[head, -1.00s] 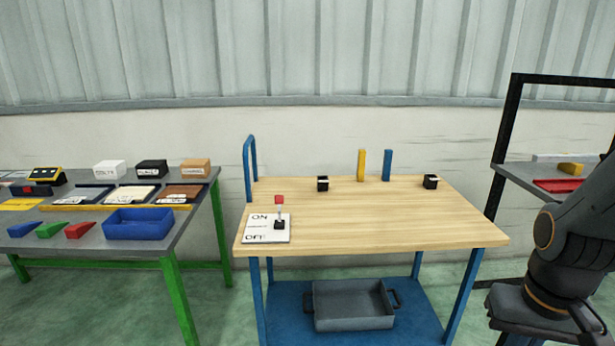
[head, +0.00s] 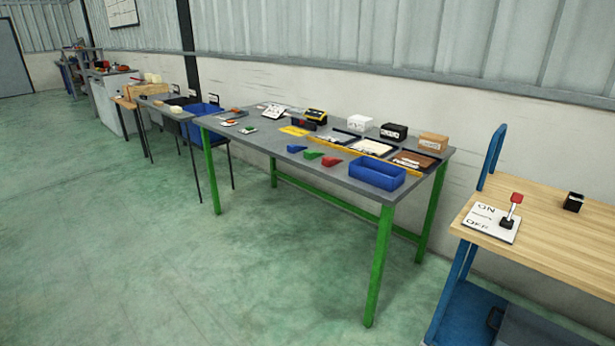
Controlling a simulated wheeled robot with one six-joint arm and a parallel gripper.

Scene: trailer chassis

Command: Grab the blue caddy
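The blue caddy (head: 377,174) is an open rectangular blue tray. It stands on the front right part of the grey table with green legs (head: 262,138), near the table's front edge. Nothing can be made out inside it. My gripper is not in the head view, and no part of my arm shows now.
Blue, green and red wedges (head: 314,155) lie left of the caddy. Behind it are flat trays (head: 370,147) and white, black and brown boxes (head: 395,131). A wooden cart (head: 545,235) with an ON/OFF lever stands at right. The green floor in front is clear.

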